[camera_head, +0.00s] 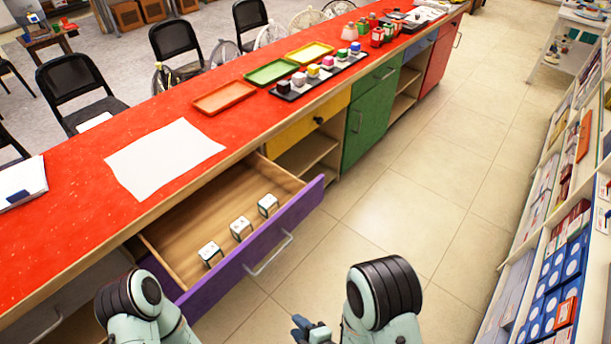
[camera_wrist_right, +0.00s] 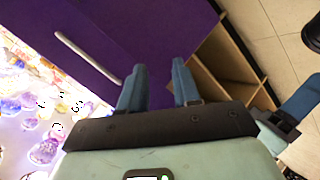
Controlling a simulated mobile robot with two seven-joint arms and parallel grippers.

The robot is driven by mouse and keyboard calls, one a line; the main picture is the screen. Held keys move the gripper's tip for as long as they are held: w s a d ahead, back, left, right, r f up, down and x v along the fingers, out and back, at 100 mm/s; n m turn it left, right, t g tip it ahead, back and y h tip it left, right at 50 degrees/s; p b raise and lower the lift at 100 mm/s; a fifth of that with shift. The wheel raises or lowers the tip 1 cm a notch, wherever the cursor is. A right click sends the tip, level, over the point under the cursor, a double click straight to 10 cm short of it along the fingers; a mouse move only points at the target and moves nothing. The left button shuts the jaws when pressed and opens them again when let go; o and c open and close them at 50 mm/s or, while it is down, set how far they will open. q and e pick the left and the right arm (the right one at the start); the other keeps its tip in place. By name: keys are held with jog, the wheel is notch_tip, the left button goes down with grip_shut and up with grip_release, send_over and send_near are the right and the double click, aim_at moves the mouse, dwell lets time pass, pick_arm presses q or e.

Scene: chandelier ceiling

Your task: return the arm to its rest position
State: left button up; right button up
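My right gripper (camera_head: 308,328) shows at the bottom of the head view, with its blue fingers low in front of the counter. In the right wrist view (camera_wrist_right: 157,82) its two fingers stand apart with nothing between them. My right arm (camera_head: 383,300) comes up from the bottom edge, bent at a black-banded joint. My left arm (camera_head: 140,305) is at the bottom left, in front of the drawer's near end. My left gripper is out of view.
A purple drawer (camera_head: 250,245) stands pulled out from the red counter (camera_head: 70,220), with three small white blocks (camera_head: 240,228) inside. Its handle (camera_wrist_right: 88,57) also shows in the wrist view. Stocked shelves (camera_head: 550,250) stand at right. The tiled aisle (camera_head: 420,200) between is clear.

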jog(key=s+d+f+m+g+h+p, duration=0.4)
jog(key=s+d+f+m, duration=0.1)
jog(key=d+m, duration=0.5)
jog(key=s+d+m+g+p, duration=0.3)
jog(key=s+m+g+p, duration=0.1)
jog(key=s+m, duration=0.6)
jog(key=m+g, duration=0.1)
jog(key=m, duration=0.2)
jog(key=shift+d+f+m+g, duration=0.25)
jog(key=shift+d+m+g, duration=0.05)
jog(key=shift+m+g, duration=0.1)
